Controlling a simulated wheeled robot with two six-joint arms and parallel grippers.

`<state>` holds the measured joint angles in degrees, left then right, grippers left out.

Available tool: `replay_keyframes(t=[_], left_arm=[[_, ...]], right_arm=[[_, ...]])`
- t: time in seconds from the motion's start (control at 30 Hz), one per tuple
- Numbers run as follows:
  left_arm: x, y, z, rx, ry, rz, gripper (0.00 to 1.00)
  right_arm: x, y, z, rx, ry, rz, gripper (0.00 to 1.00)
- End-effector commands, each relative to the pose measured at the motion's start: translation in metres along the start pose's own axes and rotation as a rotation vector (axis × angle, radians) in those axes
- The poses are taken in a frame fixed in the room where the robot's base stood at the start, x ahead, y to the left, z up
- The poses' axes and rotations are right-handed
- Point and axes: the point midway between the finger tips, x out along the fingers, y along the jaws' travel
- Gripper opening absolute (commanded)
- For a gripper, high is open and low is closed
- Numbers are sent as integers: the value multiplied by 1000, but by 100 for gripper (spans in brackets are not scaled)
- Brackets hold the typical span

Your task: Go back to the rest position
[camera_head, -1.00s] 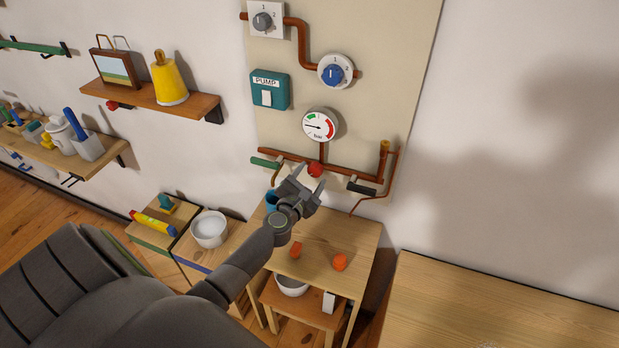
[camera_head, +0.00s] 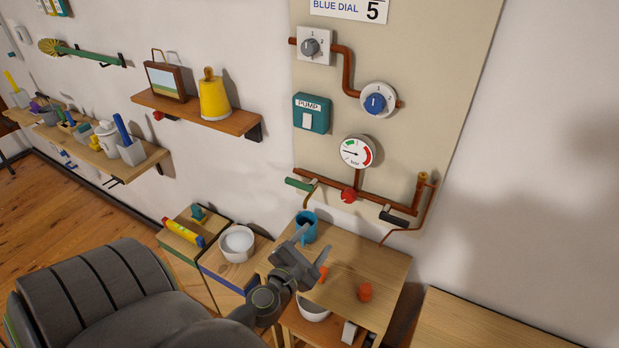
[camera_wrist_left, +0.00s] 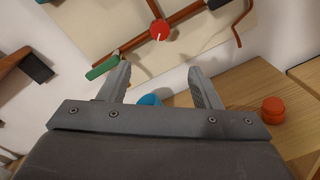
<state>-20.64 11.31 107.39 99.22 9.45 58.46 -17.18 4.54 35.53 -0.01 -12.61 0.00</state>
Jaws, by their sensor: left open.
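My left gripper (camera_head: 309,262) is open and empty in the head view. It is over the small wooden table (camera_head: 375,257), just in front of the blue mug (camera_head: 305,229). In the left wrist view its two fingers stand apart, and part of the mug (camera_wrist_left: 150,100) shows between them. The red valve knob (camera_wrist_left: 159,29) on the pipe is beyond the fingertips, apart from them. It also shows in the head view (camera_head: 348,195). My right gripper is not in view.
A white bowl (camera_head: 237,243) sits on the cabinet to the left. A wooden shelf (camera_head: 196,111) and the pipe panel (camera_head: 440,90) are on the wall. A wooden surface (camera_head: 470,325) lies at the right.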

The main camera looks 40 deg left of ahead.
Motion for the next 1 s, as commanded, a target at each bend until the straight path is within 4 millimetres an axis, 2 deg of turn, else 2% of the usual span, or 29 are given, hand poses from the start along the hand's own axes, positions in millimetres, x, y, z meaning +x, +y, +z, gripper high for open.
replay_keyframes(t=[0.2,0.8,0.87,1.0], left_arm=[[-14,0,0,-1,-1,0,58],[-15,0,1,5,-4,-2,58],[-16,-2,6,31,-19,-14,58],[-23,-17,33,232,-126,-101,58]], right_arm=[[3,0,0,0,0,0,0],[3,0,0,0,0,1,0],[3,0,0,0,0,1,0],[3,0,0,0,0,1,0]])
